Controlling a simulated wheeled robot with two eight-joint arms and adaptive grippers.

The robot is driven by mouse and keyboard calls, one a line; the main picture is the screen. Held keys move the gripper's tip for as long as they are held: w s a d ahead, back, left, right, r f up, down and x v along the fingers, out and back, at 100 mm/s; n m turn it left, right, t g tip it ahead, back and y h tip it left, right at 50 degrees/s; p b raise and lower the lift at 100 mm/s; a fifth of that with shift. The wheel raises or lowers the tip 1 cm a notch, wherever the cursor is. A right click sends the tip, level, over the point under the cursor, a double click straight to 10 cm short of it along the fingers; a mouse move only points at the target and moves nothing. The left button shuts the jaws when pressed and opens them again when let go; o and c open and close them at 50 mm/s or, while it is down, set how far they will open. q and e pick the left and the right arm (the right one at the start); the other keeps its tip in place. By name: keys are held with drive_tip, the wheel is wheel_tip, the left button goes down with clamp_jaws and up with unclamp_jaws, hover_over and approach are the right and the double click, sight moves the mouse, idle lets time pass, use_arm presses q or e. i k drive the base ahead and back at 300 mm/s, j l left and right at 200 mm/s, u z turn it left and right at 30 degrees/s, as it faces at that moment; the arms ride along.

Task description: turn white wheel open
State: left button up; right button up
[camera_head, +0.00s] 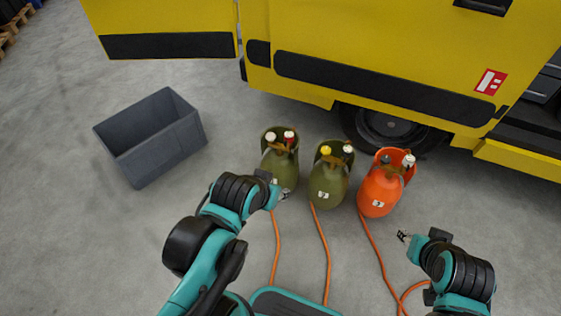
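Three gas cylinders stand in a row on the floor. The left olive cylinder (284,171) has a white wheel (270,136) and a red wheel (289,135) on top. The middle olive cylinder (328,189) has a yellow wheel (326,150) and a white wheel (348,149). The orange cylinder (380,190) has a dark wheel (385,158) and a white wheel (408,160). My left gripper (284,195) is at the lower front of the left cylinder; its fingers are too small to read. My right gripper (401,236) is open and empty, in front of the orange cylinder.
Orange hoses (325,255) run from the cylinders across the floor towards me. A grey open crate (150,137) stands on the left. A yellow vehicle (380,45) with a black tyre (390,127) stands close behind the cylinders. The floor between crate and cylinders is clear.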

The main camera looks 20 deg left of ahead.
sight(270, 136)
drive_tip(key=i+l+u, duration=0.25)
drive_tip(key=i+l, duration=0.25)
drive_tip(key=i, duration=0.35)
drive_tip(key=i+l+u, duration=0.3)
drive_tip(key=i+l, duration=0.35)
drive_tip(key=i, duration=0.15)
